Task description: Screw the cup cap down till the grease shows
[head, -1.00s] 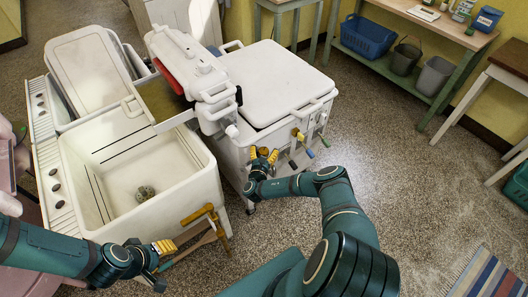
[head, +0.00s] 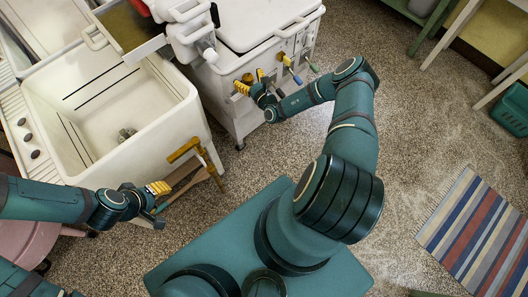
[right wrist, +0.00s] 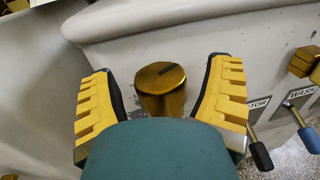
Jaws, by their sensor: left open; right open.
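The brass cup cap (right wrist: 161,88), a round knob with a dark line on its top, sits at the side of the white washer (head: 225,90). In the right wrist view it stands between the yellow fingers of my right gripper (right wrist: 162,95). The fingers are open, with a gap on each side of the cap. In the head view the right gripper (head: 251,80) is at the washer's front, and the cap is small there. My left gripper (head: 158,202) is open and empty in front of the white tub. No grease can be made out.
Labelled levers, one marked WASH (right wrist: 301,93), hang right of the cap; a brass fitting (right wrist: 304,62) is above them. A striped rug (head: 478,232) lies on the open floor at right.

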